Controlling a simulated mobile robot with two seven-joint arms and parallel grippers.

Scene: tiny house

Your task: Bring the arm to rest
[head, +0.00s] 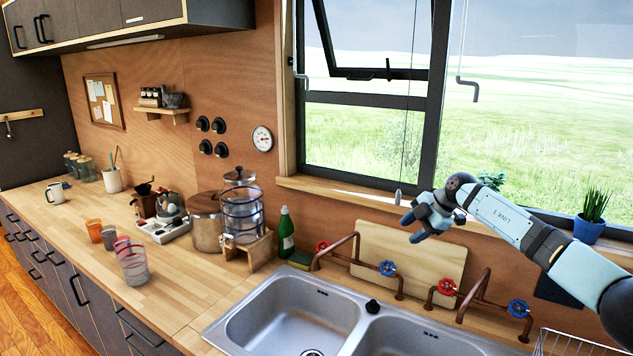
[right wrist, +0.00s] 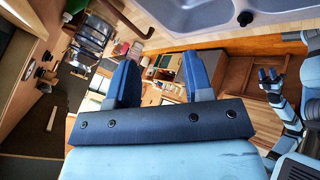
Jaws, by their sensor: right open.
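My right arm (head: 510,218) comes in from the right in the head view. Its right gripper (head: 424,222) hangs in the air in front of the window, above the back of the sink. In the right wrist view the two blue fingers of the right gripper (right wrist: 160,72) stand apart with nothing between them. My left gripper (right wrist: 268,78) shows small at the right of the right wrist view, and its finger gap is too small to judge. My left arm does not show in the head view.
Below the right gripper are a double sink (head: 295,312), copper pipes with a blue valve (head: 387,268) and a leaning wooden board (head: 412,255). A green bottle (head: 286,232), glass dispenser (head: 242,213) and glass (head: 133,266) stand on the counter. A potted plant (head: 589,229) is on the sill.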

